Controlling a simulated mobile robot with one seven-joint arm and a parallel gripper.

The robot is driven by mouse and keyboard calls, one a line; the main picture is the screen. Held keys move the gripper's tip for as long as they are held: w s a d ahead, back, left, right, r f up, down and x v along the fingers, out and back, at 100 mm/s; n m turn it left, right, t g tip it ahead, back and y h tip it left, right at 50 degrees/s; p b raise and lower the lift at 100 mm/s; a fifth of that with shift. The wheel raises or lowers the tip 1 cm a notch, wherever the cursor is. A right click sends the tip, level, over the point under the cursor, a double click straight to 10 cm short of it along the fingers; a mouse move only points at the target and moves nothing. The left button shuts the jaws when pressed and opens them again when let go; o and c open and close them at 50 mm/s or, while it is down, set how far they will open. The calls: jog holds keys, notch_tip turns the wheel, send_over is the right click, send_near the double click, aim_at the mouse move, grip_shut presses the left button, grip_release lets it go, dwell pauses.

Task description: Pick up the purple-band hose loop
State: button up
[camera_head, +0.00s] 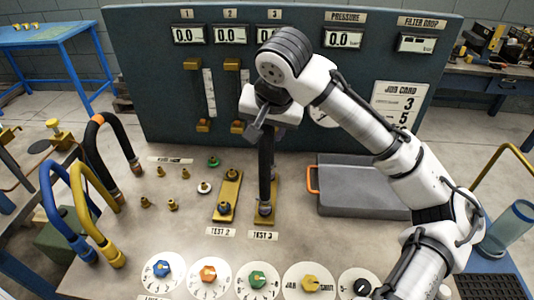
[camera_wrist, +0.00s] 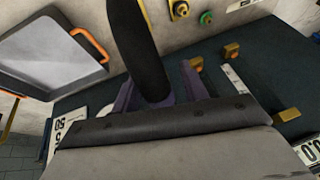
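A black hose loop (camera_head: 266,165) stands upright, seen nearly edge-on, on the brass TEST 3 plate (camera_head: 272,215). In the wrist view the black hose (camera_wrist: 140,50) runs down between the fingers of my gripper (camera_wrist: 157,90). Purple shows around its lower visible end, but I cannot clearly separate band from fingers. My gripper (camera_head: 262,122) is at the top of this loop in the head view. The fingers look spread, with narrow gaps beside the hose. The hose's far end is hidden by the gripper.
Orange-banded black (camera_head: 122,145), blue (camera_head: 52,210) and yellow (camera_head: 85,215) hose loops stand at left. The TEST 2 plate (camera_head: 228,190) is close by. A grey case (camera_head: 365,187) lies right; the gauge panel (camera_head: 150,70) rises behind. Knobs line the front.

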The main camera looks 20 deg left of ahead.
grip_shut()
jog(key=shift+r, duration=0.15)
notch_tip(320, 180, up, 20)
jog(key=b, duration=0.1)
dwell(0.4)
